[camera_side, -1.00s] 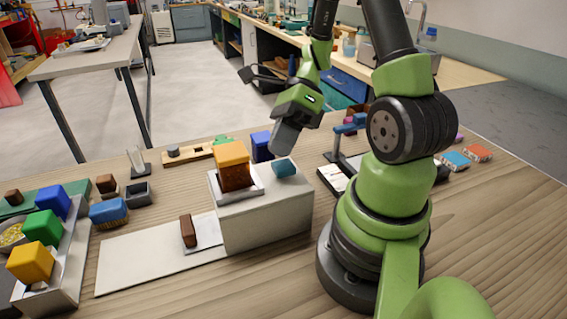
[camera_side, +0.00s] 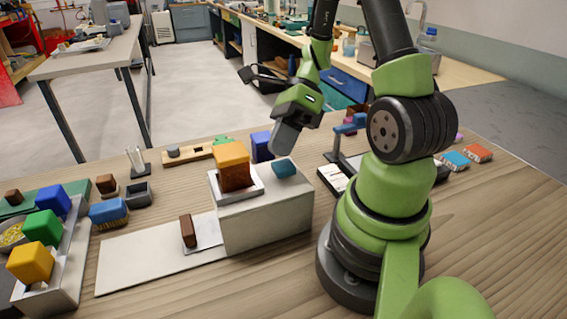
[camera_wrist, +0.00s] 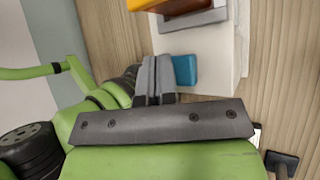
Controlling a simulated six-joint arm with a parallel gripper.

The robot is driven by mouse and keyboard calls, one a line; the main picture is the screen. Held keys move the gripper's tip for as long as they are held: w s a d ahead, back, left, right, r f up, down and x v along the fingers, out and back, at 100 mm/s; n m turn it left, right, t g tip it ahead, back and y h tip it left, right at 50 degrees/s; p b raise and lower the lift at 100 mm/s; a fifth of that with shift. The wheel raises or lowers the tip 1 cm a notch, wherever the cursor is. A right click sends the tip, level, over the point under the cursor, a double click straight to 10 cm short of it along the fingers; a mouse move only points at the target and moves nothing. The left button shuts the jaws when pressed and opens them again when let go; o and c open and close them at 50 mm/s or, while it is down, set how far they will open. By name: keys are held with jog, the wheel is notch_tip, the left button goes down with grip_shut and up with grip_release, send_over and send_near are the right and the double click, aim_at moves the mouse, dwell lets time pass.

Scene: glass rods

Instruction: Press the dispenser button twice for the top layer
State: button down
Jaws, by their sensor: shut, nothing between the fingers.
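The dispenser (camera_side: 265,222) is a pale grey box on the table. Its teal button (camera_side: 285,169) is on top at the right. An orange block over a dark brown part (camera_side: 235,176) sits in a tray on the box beside it. My gripper (camera_side: 277,152) is shut and empty, pointing down above the button and a little to its left, with a small gap apparent. In the wrist view the shut fingers (camera_wrist: 154,75) appear next to the button (camera_wrist: 184,70). A brown piece (camera_side: 188,231) stands on a small plate below the box.
A long tray (camera_side: 70,262) with blue, green and yellow-orange cubes is at the left. A blue brush (camera_side: 108,212) and a dark open box (camera_side: 138,194) lie nearby. A blue block (camera_side: 262,146) stands behind the dispenser. The front table area is clear.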

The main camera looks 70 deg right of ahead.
aim_at(282, 163)
jog(key=shift+f, duration=0.1)
dwell(0.3)
jog(key=shift+f, duration=0.35)
jog(key=shift+f, duration=0.7)
dwell(0.7)
jog(key=shift+r, duration=1.15)
jog(key=shift+r, duration=2.5)
dwell(0.5)
